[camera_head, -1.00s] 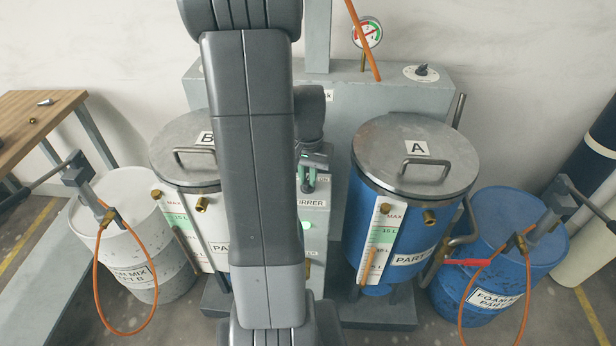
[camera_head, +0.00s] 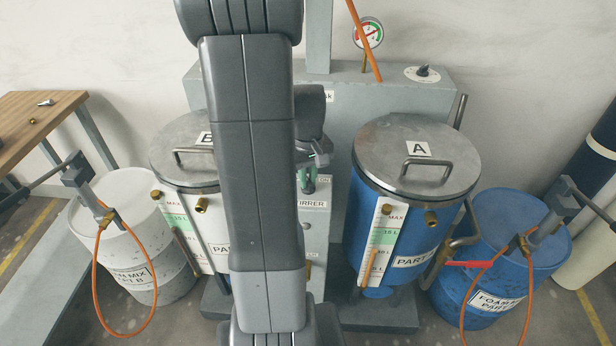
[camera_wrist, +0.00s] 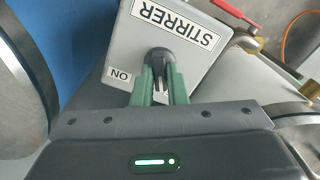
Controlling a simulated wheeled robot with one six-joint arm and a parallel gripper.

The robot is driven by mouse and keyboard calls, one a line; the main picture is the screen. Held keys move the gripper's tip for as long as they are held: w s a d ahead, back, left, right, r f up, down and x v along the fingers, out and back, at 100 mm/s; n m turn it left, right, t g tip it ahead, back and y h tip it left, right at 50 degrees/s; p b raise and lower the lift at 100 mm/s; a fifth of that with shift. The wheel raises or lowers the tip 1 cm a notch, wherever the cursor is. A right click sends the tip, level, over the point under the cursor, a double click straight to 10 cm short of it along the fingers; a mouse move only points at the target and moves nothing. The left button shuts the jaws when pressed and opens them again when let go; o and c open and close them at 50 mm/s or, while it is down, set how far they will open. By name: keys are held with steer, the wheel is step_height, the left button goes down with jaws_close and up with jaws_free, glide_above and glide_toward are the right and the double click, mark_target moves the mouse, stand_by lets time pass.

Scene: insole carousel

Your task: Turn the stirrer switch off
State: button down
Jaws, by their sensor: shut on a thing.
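The stirrer switch is a black rotary knob (camera_wrist: 160,58) on a grey box (camera_wrist: 128,42) labelled STIRRER, which looks upside down in the wrist view. An ON label is to the left of the knob there. My gripper (camera_wrist: 163,75) has its two green fingers shut on the knob, one on each side. In the head view my gripper (camera_head: 308,184) is at the top of the stirrer box (camera_head: 314,218), just right of my arm. My arm hides part of the box, and the knob's exact pointing direction is hard to tell.
Tank A (camera_head: 424,164) stands close on the right of the stirrer box, and tank B (camera_head: 178,148) on the left, partly behind my arm. A white drum (camera_head: 118,215) and a blue drum (camera_head: 495,230) flank them. A pressure gauge (camera_head: 368,33) is at the back.

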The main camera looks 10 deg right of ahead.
mark_target(308, 181)
stand_by(0.4)
steer(key=c, duration=1.4)
jaws_free()
steer(key=shift+c, duration=0.2)
steer(key=shift+r, duration=0.1)
step_height(308, 181, up, 14)
steer(key=shift+f, duration=0.25)
step_height(308, 181, down, 14)
steer(key=shift+r, duration=0.1)
